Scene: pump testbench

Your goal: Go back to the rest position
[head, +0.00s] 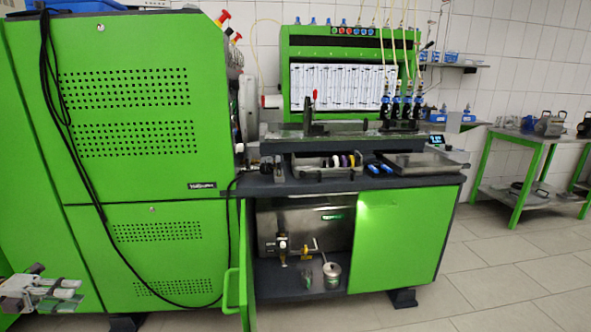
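My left gripper (62,292) is at the lower left edge of the head view, low in front of the green cabinet side. It stands well apart from the worktop. Its pale fingers are small and overlap in this view, so I cannot tell how far apart they are. I see nothing clearly held in it. My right gripper is not in view. The green pump testbench (405,240) stands ahead, with several black-and-blue injectors (398,106) mounted upright on its worktop.
The large green cabinet (120,110) with a hanging black cable fills the left. A lower compartment stands open, with a metal can (331,275) inside and an open green door (246,265) at its left. A side table (530,140) stands at right. The tiled floor (520,270) there is clear.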

